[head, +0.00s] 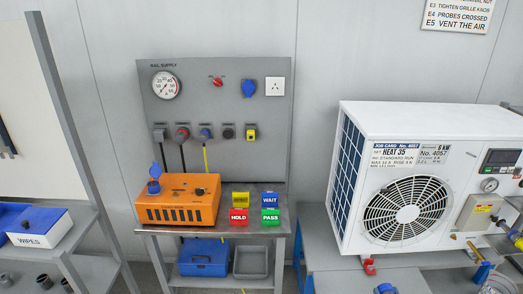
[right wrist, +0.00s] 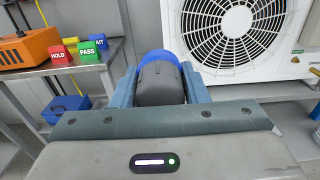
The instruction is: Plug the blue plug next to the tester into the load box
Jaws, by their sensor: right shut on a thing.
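My right gripper (right wrist: 160,85) is shut on a blue plug (right wrist: 158,58) with a dark grey body. The plug's blue end points away from me, between the two fingers. In the head view the blue plug (head: 385,288) shows only at the bottom edge, with my right gripper (head: 386,290) mostly cut off there. The orange load box (head: 180,213) stands on the left bench, well to the left of the plug. A blue socket (head: 154,186) with a raised lid is on its top left. I cannot make out the tester. My left gripper is not in view.
HOLD (head: 239,217) and PASS (head: 270,217) blocks stand on the bench right of the load box. The rail supply panel (head: 225,95) rises behind. A large white fan unit (head: 350,215) stands at the right. A blue case (head: 204,258) sits below the bench.

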